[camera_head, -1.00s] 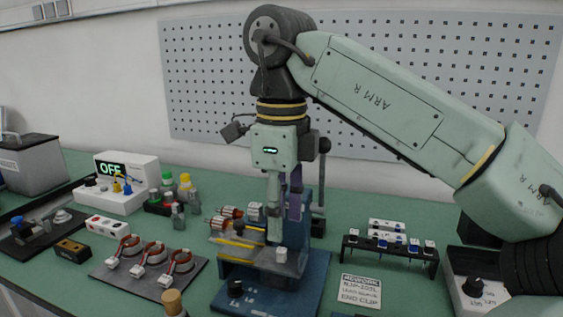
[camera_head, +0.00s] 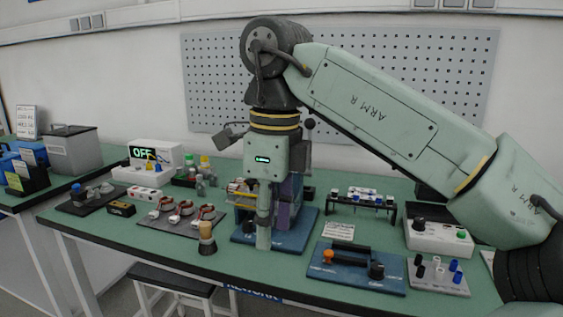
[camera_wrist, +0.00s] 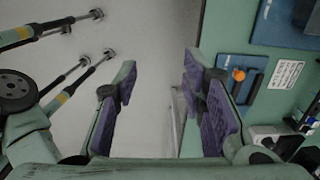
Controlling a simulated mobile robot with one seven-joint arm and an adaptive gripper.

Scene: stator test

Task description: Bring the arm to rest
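My arm (camera_head: 375,105) is raised at its elbow, with the forearm reaching left and the wrist hanging down. My gripper (camera_head: 267,215) points down in the head view, in front of the blue fixture base (camera_head: 285,240) on the green bench. In the wrist view my gripper (camera_wrist: 158,88) is open, its two purple-padded fingers wide apart with nothing between them. Pale floor shows between the fingers, and the bench's edge runs beside the right finger. The arm hides part of the fixture.
The green bench (camera_head: 150,240) holds a dark board with several copper coils (camera_head: 180,212), a wooden-topped brush (camera_head: 207,235), a blue tray with an orange-knobbed tool (camera_head: 355,270), a black rack (camera_head: 360,200) and a power supply reading OFF (camera_head: 160,155). A stool (camera_head: 180,280) stands at the front.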

